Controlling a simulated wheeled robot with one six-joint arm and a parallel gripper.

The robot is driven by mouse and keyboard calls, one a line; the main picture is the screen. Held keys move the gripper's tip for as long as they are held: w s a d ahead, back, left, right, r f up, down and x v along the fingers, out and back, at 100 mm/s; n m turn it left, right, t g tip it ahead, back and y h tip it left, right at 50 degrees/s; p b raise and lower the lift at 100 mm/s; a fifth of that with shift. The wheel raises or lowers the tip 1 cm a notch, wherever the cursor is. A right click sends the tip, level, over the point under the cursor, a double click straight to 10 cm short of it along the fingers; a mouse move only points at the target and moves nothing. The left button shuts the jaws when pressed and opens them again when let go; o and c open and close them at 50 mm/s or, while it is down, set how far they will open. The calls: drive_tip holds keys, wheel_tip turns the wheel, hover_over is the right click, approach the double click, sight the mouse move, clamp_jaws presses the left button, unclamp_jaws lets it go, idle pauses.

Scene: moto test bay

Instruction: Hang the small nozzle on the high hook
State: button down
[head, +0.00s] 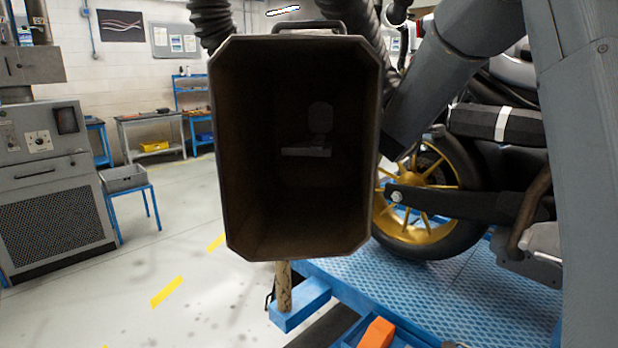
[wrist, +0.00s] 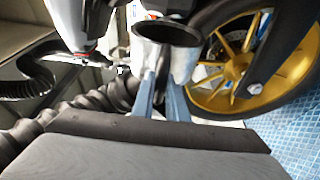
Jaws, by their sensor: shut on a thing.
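In the wrist view, my gripper (wrist: 163,82) has its two blue-grey fingers pointing up the picture, closed around a thin dark stem. Above the stem is a dark, round-mouthed piece (wrist: 166,31), apparently the small nozzle, its open mouth facing partly toward the camera. It sits left of the yellow motorcycle wheel. In the head view, my gripper and the held piece are hidden; my arm passes behind a large dark box-shaped hood (head: 298,247). The high hook cannot be made out in either view.
The hood blocks the middle of the head view. Ribbed black hoses (head: 212,20) hang behind it; one also shows in the wrist view (wrist: 108,108). A motorcycle wheel (head: 440,232) stands on a blue platform (head: 400,277). Open floor (head: 175,250) lies left.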

drive_tip(key=shift+w+a+r+p, duration=0.15)
drive_tip(key=shift+w+a+p, duration=0.15)
drive_tip(key=shift+w+a, duration=0.1)
drive_tip(key=shift+w+a, duration=0.2)
drive_tip(key=shift+a, duration=0.05)
drive_tip(key=shift+a, duration=0.1)
idle(0.3)
drive_tip(key=shift+w+p, duration=0.1)
drive_tip(key=shift+p, duration=0.6)
drive_tip(key=shift+a, duration=0.1)
drive_tip(key=s+a+r+p, duration=0.3)
drive_tip(key=s+a, duration=0.4)
idle(1.9)
drive_tip(key=shift+f, duration=0.15)
